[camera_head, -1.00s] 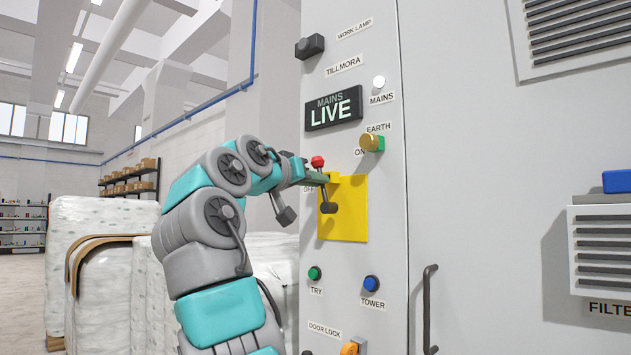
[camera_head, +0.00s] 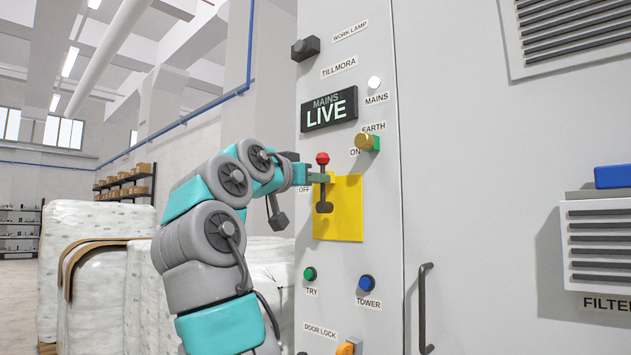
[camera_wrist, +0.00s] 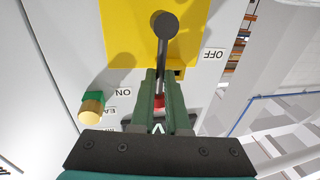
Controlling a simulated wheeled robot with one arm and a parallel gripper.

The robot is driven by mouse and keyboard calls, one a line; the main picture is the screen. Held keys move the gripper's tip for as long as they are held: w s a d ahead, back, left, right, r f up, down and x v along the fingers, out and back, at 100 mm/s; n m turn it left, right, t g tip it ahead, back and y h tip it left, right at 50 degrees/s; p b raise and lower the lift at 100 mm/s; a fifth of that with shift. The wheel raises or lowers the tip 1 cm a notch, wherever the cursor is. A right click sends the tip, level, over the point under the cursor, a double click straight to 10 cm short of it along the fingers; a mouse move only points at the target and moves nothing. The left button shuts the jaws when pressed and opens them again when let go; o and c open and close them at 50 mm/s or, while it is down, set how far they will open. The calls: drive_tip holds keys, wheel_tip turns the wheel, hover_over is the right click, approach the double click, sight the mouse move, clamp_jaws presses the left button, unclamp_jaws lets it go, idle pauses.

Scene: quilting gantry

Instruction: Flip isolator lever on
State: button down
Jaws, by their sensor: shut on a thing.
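The isolator lever (camera_head: 323,190) is a dark shaft with a red knob on top and a dark hub at its foot, in front of a yellow plate (camera_head: 346,215). It stands nearly upright in the head view. The OFF label (camera_head: 304,190) is left of it; the ON label (camera_head: 355,152) is up and to the right. My gripper (camera_head: 318,177) reaches in from the left and is shut on the shaft just below the knob. In the wrist view the lever shaft (camera_wrist: 161,60) runs between my fingers (camera_wrist: 160,100), which partly hide the red knob.
A lit display (camera_head: 330,109) above reads MAINS LIVE. A brass-and-green earth knob (camera_head: 367,142) is close up and right of the lever. Green (camera_head: 310,273) and blue (camera_head: 367,283) buttons sit below. A door handle (camera_head: 425,308) sticks out at lower right. Wrapped bales (camera_head: 90,270) stand left.

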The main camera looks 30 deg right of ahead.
drive_tip(key=c, duration=0.9)
unclamp_jaws()
drive_tip(key=b+v, duration=0.1)
drive_tip(key=v, duration=0.6)
drive_tip(key=shift+s+a, duration=0.25)
drive_tip(key=shift+a, duration=0.05)
